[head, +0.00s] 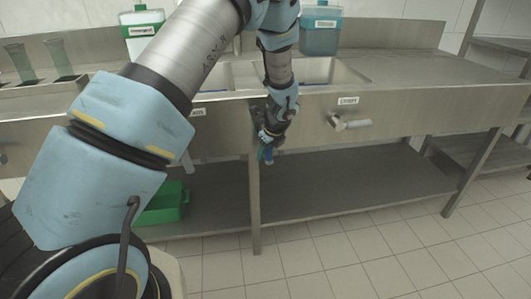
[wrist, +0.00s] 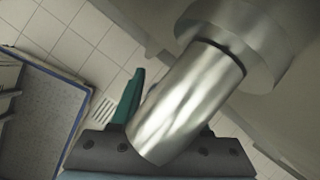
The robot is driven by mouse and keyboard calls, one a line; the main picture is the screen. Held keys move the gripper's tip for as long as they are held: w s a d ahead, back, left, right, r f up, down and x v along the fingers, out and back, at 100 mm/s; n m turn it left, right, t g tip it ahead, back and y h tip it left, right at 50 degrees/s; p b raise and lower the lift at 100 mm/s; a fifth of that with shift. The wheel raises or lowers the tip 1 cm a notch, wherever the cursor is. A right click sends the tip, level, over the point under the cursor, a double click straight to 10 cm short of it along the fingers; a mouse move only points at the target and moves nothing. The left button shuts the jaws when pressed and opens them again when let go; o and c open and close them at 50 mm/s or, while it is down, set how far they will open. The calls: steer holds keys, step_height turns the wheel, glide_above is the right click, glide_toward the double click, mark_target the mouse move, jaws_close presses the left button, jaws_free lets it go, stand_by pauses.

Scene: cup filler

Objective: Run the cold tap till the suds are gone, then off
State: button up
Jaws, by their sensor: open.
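My gripper (head: 267,154) hangs low in front of the sink's front panel, pointing down beside a table leg. In the wrist view a shiny metal cylinder (wrist: 185,105), stepping up to a wider collar, fills the middle close to the jaws. One teal finger (wrist: 128,100) shows on its left; the other is mostly hidden behind it. The jaws are open, and contact is unclear. A metal tap handle (head: 350,123) sticks out of the panel further right under a small label. The inside of the right basin (head: 345,72) is only partly seen, and no suds can be made out.
A steel sink counter (head: 430,65) spans the view. A dispenser (head: 320,38) stands behind the right basin and another (head: 142,40) at the left, near several glasses (head: 60,62). A green crate (head: 165,205) sits on the lower shelf (head: 350,185). The floor in front is clear.

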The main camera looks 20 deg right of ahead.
jaws_close()
stand_by(0.3)
stand_by(1.1)
